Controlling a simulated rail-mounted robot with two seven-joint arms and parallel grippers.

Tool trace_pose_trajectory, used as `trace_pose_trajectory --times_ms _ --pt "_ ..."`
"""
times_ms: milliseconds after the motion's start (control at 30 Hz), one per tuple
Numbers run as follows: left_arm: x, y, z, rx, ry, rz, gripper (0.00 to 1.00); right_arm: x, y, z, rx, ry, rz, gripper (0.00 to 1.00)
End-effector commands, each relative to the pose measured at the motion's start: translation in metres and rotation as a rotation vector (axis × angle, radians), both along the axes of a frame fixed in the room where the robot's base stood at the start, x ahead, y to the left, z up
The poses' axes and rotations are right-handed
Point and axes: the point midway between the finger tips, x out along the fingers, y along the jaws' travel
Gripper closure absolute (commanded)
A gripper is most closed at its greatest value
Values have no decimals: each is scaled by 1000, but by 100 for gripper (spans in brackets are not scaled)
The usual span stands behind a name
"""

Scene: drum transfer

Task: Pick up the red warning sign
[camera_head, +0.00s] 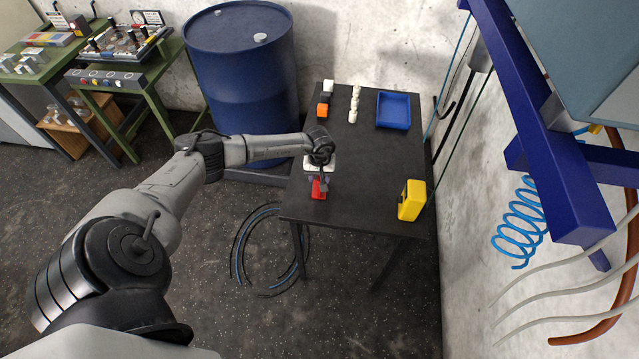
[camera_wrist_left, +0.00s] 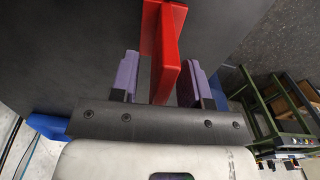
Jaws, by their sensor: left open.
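The red warning sign (camera_head: 318,190) is on the dark table (camera_head: 370,170), near its front left edge. In the left wrist view the red sign (camera_wrist_left: 166,62) shows as an upright red plate with a wider red part at its far end. My left gripper (camera_head: 322,180) is over the sign. In the wrist view its two purple-grey fingers (camera_wrist_left: 160,76) are open, one on each side of the red plate. A narrow gap shows on the left side; contact on the right side cannot be told. My right gripper is not in view.
A yellow box-like object (camera_head: 411,200) stands at the table's right front. A blue tray (camera_head: 393,111), an orange block (camera_head: 322,110) and several white pieces (camera_head: 354,103) are at the back. A blue drum (camera_head: 243,80) stands behind left. The table's middle is clear.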

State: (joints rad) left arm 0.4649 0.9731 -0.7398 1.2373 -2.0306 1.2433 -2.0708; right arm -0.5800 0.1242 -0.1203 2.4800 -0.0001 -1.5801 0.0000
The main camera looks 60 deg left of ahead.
Motion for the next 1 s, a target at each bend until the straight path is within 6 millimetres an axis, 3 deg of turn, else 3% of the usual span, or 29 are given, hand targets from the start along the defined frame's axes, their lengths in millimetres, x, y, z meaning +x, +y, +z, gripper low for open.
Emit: trace_pose_trajectory --times_ms 133,400,833,1000 --pt "0 0 -10 0 0 0 57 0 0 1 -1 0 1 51" --pt "0 0 -11 1 -1 0 57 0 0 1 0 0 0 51" --pt "0 0 -11 1 -1 0 99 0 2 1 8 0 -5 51" --pt "0 0 -11 1 -1 0 100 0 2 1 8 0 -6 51"
